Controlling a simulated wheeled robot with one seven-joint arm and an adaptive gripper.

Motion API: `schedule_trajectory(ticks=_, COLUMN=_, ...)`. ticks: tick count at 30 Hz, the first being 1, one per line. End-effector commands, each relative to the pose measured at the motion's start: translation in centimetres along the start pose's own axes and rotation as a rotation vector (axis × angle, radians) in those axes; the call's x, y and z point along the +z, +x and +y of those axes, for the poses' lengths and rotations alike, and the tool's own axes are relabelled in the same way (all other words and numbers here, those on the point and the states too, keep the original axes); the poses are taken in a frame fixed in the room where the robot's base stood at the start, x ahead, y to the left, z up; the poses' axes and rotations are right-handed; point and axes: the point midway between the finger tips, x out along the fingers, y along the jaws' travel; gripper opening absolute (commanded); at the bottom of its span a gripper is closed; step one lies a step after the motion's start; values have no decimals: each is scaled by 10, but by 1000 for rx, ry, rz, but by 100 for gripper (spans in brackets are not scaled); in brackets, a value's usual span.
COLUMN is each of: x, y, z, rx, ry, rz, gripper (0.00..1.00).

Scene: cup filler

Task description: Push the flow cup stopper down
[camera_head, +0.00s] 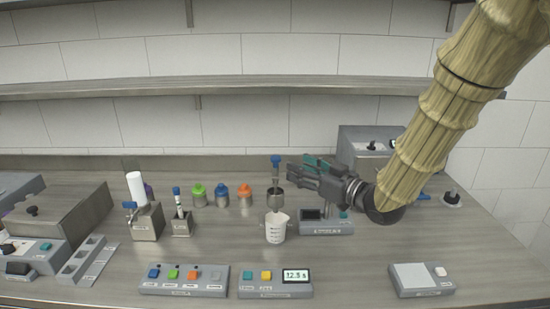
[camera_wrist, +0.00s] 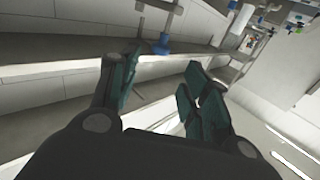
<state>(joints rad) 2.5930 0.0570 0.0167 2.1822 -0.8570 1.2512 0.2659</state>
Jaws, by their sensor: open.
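The flow cup (camera_head: 275,199) is a small metal cup near the middle of the bench in the head view. Its stopper (camera_head: 275,161) has a blue knob on a thin rod and stands upright above the cup. A white beaker (camera_head: 277,230) shows just below the cup. My gripper (camera_head: 290,170) is open and empty, pointing left, with its fingertips just right of the stopper rod. In the wrist view, the blue stopper knob (camera_wrist: 161,43) appears beyond the gap between my open fingers (camera_wrist: 163,65). I cannot tell whether they touch the rod.
Green (camera_head: 198,194), blue (camera_head: 222,194) and orange (camera_head: 245,194) topped containers stand left of the cup. A grey box (camera_head: 365,148) stands behind my gripper. The front right bench is mostly free.

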Motion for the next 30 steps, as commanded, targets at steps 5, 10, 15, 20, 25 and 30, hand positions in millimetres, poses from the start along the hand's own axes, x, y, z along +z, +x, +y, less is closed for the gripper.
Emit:
schedule_trajectory(ticks=5, x=-1, y=21, z=1, rx=1, ry=0, rz=-1, gripper=47)
schedule_trajectory(ticks=10, x=-1, y=49, z=1, rx=1, ry=0, rz=-1, gripper=47)
schedule_trajectory(ticks=15, x=-1, y=75, z=1, rx=1, ry=0, rz=-2, gripper=47)
schedule_trajectory(ticks=20, x=-1, y=94, z=0, rx=0, ry=-1, rz=-2, gripper=47)
schedule_trajectory(ticks=25, x=0, y=102, z=0, rx=1, ry=1, rz=-1, gripper=47)
schedule_trajectory(ticks=30, x=1, y=103, z=0, rx=1, ry=2, rz=-1, gripper=47)
